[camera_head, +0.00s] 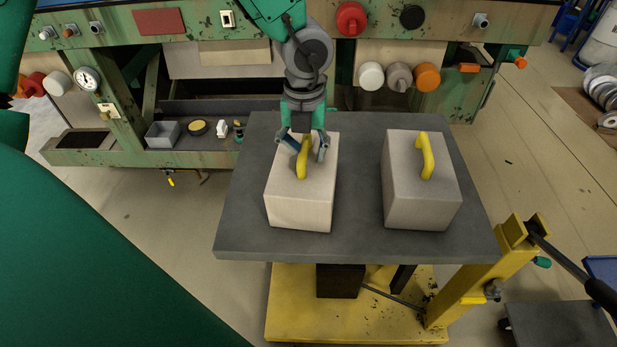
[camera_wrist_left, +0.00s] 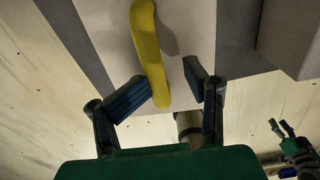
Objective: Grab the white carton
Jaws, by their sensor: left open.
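The white carton (camera_head: 300,209) is a pale box with a yellow handle (camera_head: 303,160) on top. It stands on the left part of the grey lift table. My left gripper (camera_head: 305,145) is over its far end, fingers open and spread on either side of the handle. In the left wrist view, the handle (camera_wrist_left: 148,45) reaches down between the open fingers (camera_wrist_left: 170,85), nearer the left finger. Whether that finger touches it I cannot tell. A dark gripper-like part, probably my right gripper (camera_wrist_left: 284,133), shows small at lower right there; its jaw state is unclear.
A second, greyer box (camera_head: 420,185) with a yellow handle stands to the right, with a gap between the boxes. The grey tabletop (camera_head: 360,235) is otherwise bare. A green workbench (camera_head: 200,155) with knobs and small items runs behind. A yellow lift frame (camera_head: 470,290) stands at right.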

